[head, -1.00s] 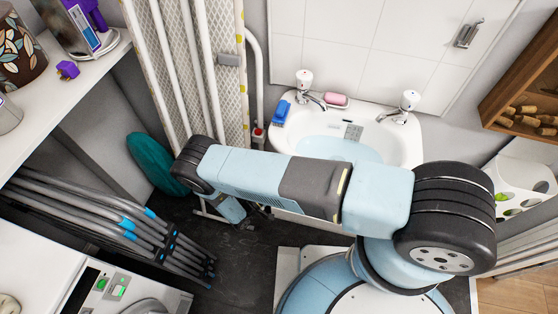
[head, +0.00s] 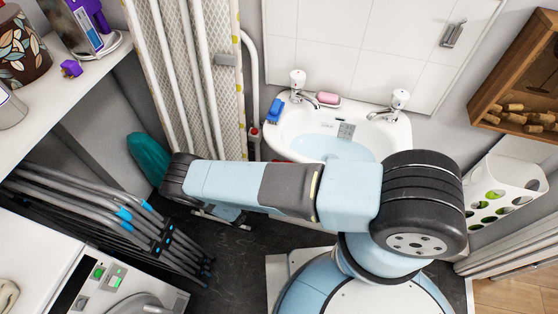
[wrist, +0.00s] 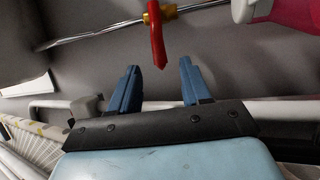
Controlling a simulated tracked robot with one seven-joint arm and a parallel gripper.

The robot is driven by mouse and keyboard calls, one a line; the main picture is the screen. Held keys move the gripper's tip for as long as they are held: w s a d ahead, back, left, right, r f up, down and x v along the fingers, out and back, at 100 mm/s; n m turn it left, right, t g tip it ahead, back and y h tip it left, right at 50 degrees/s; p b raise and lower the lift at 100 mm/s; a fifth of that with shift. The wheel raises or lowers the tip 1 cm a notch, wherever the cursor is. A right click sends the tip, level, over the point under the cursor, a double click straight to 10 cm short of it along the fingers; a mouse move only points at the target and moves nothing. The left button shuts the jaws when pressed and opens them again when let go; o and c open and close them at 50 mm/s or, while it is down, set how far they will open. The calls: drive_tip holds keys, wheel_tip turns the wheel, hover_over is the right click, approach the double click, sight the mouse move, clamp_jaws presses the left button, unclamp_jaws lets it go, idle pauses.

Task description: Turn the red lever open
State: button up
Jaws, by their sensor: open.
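The red lever (wrist: 157,35) shows in the wrist view at the top centre. It hangs from a brass fitting (wrist: 148,17) on a thin metal pipe (wrist: 100,34), with its lower end pointing down. My gripper (wrist: 159,66) has two blue fingers spread apart with nothing between them. The lever's lower end appears in line with the gap between the fingertips. I cannot tell how far beyond the tips it is, and I see no contact. In the head view my arm hides the gripper, and I cannot make out the lever.
The washbasin (head: 385,140) stands behind my arm, with two taps. A folded ironing board (head: 180,80) and a white pipe (head: 250,75) stand left of it. Folded grey racks (head: 120,225) and a white machine (head: 40,250) are at left. A pink object (wrist: 285,12) is upper right in the wrist view.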

drive_tip(key=x, duration=0.9)
drive_tip(key=shift+w+d, duration=0.2)
drive_tip(key=shift+d, duration=0.05)
drive_tip(key=shift+r, duration=0.15)
clamp_jaws()
